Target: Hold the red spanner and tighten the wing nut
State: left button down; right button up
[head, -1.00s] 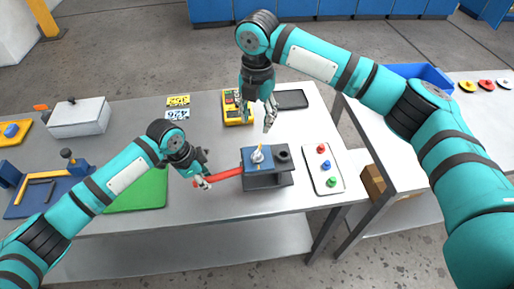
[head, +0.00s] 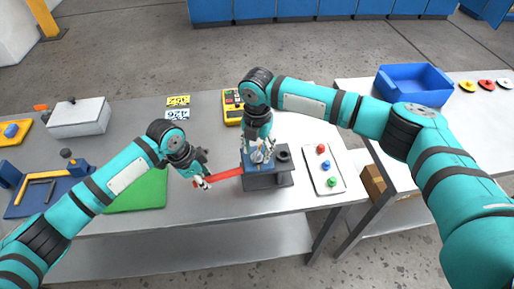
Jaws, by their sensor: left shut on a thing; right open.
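The red spanner (head: 227,174) lies roughly level, its right end against the left side of the dark grey valve block (head: 268,181). My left gripper (head: 203,181) is shut on the spanner's left end. The wing nut (head: 257,156) is a pale metal piece on the blue top of the block, partly hidden by my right gripper. My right gripper (head: 258,154) points down over it, open, with its fingers around or just above the nut. I cannot tell whether the fingers touch it.
A yellow meter (head: 232,108) is behind. A green mat (head: 140,198) and a blue vice-like tool (head: 22,200) are left. A blue bin (head: 413,86) stands on the right table.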

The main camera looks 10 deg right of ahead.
grip_shut()
